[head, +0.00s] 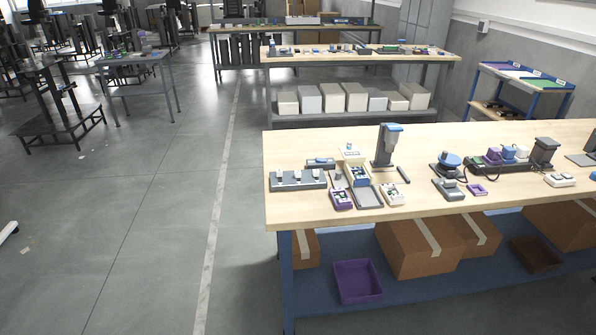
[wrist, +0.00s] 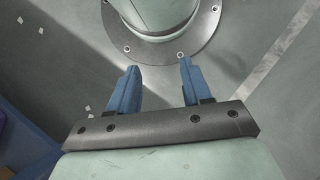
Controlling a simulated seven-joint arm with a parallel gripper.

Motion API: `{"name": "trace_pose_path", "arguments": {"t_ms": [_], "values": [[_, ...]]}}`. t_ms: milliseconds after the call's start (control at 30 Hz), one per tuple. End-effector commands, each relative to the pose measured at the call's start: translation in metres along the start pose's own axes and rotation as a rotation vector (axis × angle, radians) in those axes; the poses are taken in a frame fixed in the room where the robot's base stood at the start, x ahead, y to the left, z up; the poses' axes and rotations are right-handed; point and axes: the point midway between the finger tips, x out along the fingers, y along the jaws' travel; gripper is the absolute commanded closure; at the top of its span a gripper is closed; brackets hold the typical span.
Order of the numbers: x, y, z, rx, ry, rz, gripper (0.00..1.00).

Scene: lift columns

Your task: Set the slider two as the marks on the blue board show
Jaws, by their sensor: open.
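A grey panel (head: 290,184) with three pale sliders (head: 299,175) lies at the left end of the near wooden table in the head view. The sliders are too small for me to read their settings. A small blue-faced board (head: 359,176) stands just right of the panel; I cannot read any marks on it, and cannot be sure it is the marked board. My gripper (wrist: 158,65) shows only in the wrist view. Its two blue fingers are apart with nothing between them. It is over the grey floor, away from the panel.
The wooden table (head: 440,150) also holds a purple-edged box (head: 341,198), a grey tray (head: 368,197), a dark upright stand (head: 385,147) and a round blue-topped device (head: 448,161). Cardboard boxes and a purple bin (head: 357,281) sit on its lower shelf. The floor left of it is open.

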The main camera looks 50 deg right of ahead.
Motion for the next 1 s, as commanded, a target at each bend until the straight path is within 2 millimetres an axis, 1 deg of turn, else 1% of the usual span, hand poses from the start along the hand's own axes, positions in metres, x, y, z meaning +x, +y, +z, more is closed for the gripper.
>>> {"name": "trace_pose_path", "arguments": {"t_ms": [100, 267, 300, 467, 667, 867, 1000], "values": [[-0.028, 0.000, -0.022, -0.001, 0.057, 0.000, 0.51], [-0.070, 0.000, -0.049, -0.001, 0.139, 0.000, 0.51], [-0.081, 0.000, -0.056, -0.001, 0.159, 0.000, 0.51], [-0.124, 0.000, -0.079, 0.001, 0.238, -0.001, 0.51], [-0.182, 0.005, -0.105, 0.009, 0.331, -0.005, 0.51], [-0.242, 0.017, -0.128, 0.031, 0.415, -0.012, 0.51], [-0.285, 0.033, -0.142, 0.057, 0.462, -0.020, 0.51]]}}
